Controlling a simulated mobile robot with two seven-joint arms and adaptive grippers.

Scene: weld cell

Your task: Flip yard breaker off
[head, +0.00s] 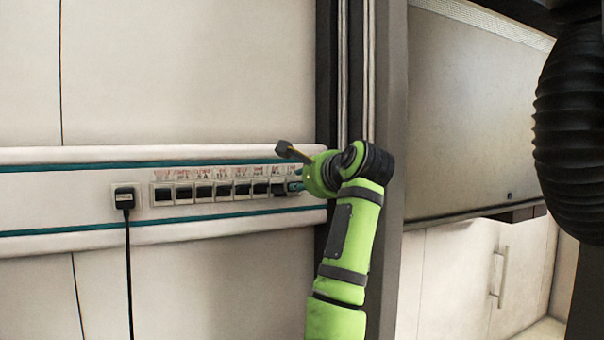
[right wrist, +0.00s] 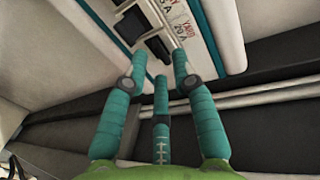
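A row of dark breaker switches (head: 222,190) with paper labels above sits on a white wall rail. In the right wrist view, a label reading YARD 20 A (right wrist: 190,30) lies beside the end switch, the yard breaker (right wrist: 158,47). My right gripper (head: 294,184) is at the right end of that row, its teal fingers covering the end switch in the head view. In the right wrist view its fingertips (right wrist: 160,56) are on either side of the yard breaker. Contact and the lever's position are unclear. My left gripper is out of view.
A black plug (head: 124,198) with a hanging cord is left of the breakers. A dark vertical post with pale pipes (head: 343,70) stands just right of the rail. A black ribbed hose (head: 570,120) hangs at the right, before a grey panel (head: 470,110).

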